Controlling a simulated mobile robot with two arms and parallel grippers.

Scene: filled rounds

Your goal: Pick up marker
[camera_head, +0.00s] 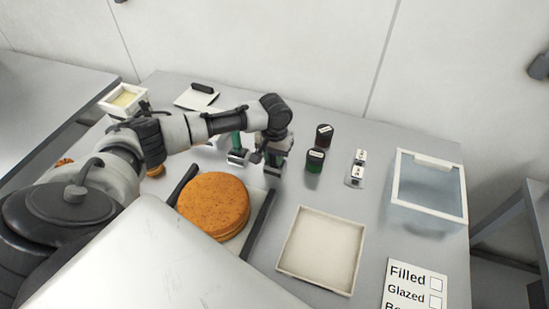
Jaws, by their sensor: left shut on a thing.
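My left gripper (268,160) reaches over the middle of the table, between the round cake and the dark jars. It is shut on a small dark thing (256,157), which looks like the marker. The fingers and arm hide most of it, so its shape and tilt are hard to tell. A white card (415,288) with "Filled" and "Glazed" and empty check boxes lies at the front right, cut off by the lower edge. My right gripper is not in view.
A brown round cake (213,203) sits on a board left of an empty square tray (321,250). Two dark jars (315,160), a small white-topped item (356,170) and a clear bin (429,187) stand to the right. Green-handled tool (236,142) is beside my gripper.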

